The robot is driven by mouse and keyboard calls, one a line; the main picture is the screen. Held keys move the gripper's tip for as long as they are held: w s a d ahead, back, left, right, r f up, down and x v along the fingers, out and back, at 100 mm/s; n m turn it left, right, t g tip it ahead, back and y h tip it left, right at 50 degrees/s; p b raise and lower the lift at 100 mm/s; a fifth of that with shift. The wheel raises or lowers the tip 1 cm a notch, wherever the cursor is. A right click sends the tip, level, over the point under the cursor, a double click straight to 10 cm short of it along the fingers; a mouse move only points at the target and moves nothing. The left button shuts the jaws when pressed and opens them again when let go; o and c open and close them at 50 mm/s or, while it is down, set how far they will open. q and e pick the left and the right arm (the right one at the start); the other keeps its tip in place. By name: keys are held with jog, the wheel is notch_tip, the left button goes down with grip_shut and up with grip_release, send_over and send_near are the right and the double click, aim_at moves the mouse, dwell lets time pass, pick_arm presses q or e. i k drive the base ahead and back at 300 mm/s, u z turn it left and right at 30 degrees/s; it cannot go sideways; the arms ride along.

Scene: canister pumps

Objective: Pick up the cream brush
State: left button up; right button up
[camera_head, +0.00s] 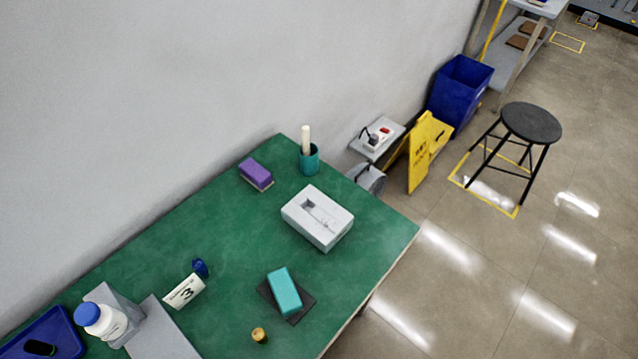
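The cream brush (306,137) stands upright in a teal cup (310,160) at the far corner of the green table, near the wall. Only its cream upper part shows; its lower part is hidden inside the cup. Neither of my grippers is in view.
On the green table (225,235) are a purple block (255,173), a white box (317,217), a teal block (284,291) on a dark pad, a brass piece (259,335), a number card (184,291) and a white bottle (104,321). A blue tray (66,325) lies lower left.

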aim_at(305, 130)
jog(key=u, duration=2.25)
jog(key=k, duration=1.45)
jog(key=z, duration=1.45)
